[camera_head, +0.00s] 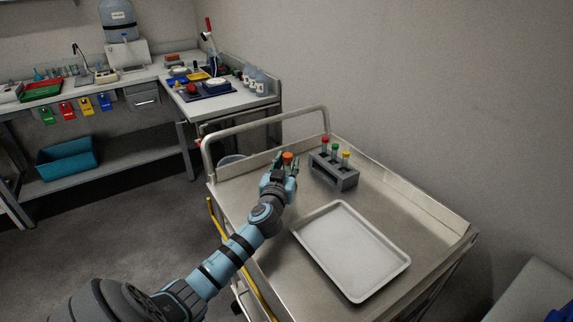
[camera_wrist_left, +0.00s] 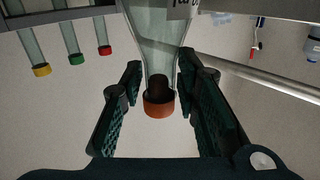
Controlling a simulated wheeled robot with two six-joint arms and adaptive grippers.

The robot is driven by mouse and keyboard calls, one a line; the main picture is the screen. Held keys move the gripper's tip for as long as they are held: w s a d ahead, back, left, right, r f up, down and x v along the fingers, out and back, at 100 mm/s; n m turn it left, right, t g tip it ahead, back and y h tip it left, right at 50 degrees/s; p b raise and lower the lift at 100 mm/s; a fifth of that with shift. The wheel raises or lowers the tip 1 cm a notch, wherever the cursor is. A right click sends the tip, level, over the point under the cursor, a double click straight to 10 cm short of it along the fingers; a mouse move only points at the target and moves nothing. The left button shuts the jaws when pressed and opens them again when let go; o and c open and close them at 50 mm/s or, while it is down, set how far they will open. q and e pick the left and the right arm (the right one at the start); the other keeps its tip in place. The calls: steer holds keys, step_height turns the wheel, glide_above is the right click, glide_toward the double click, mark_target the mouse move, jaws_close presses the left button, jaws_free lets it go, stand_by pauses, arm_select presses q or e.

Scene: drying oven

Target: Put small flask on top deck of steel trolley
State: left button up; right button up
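The small flask is clear glass with an orange cap (camera_head: 288,157). In the head view it is at the far left part of the steel trolley's top deck (camera_head: 392,203), mostly hidden by my left gripper (camera_head: 284,169). In the left wrist view the flask (camera_wrist_left: 158,38) appears cap-down in the picture, between the two fingers of my left gripper (camera_wrist_left: 160,68). The fingers stand apart with gaps beside the neck and cap. The flask's base is outside the wrist view, so its contact with the deck cannot be seen. My right gripper is not in view.
A grey rack (camera_head: 334,171) with red-, green- and yellow-capped tubes stands right of the flask. A white tray (camera_head: 350,247) lies nearer on the deck. The trolley's raised rail (camera_head: 262,120) is behind the flask. Deck room is clear right of the tray. A cluttered bench (camera_head: 225,101) stands beyond.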

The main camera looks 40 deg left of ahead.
arm_select(q)
steer(key=shift+o, duration=0.4)
steer(key=shift+r, duration=0.1)
steer(key=p+v, duration=0.1)
steer(key=v, duration=1.1)
